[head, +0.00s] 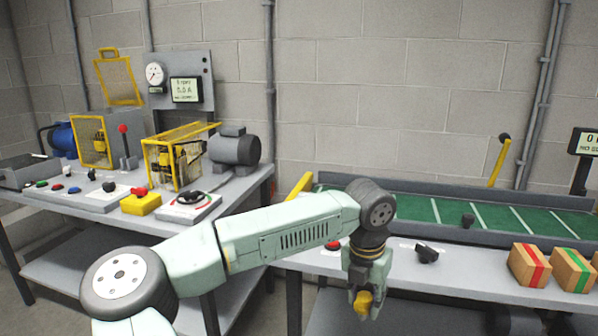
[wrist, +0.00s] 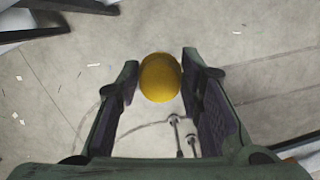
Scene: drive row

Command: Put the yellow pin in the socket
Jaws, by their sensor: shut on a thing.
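My gripper (head: 366,290) hangs pointing down in front of the conveyor bench. It is shut on the yellow pin (head: 363,303), whose yellow part shows at the fingertips. In the wrist view the pin's round yellow end (wrist: 160,77) sits between the two fingers of my gripper (wrist: 158,100), with bare floor below it. The rest of the pin is hidden. I cannot make out the socket in either view.
The left bench (head: 245,186) carries yellow-framed guards (head: 174,160), a grey motor (head: 234,147), a yellow box with a red knob (head: 140,201) and a rotary switch (head: 189,199). The conveyor (head: 440,211) runs behind my gripper. Two cartons (head: 528,266) (head: 571,270) stand right.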

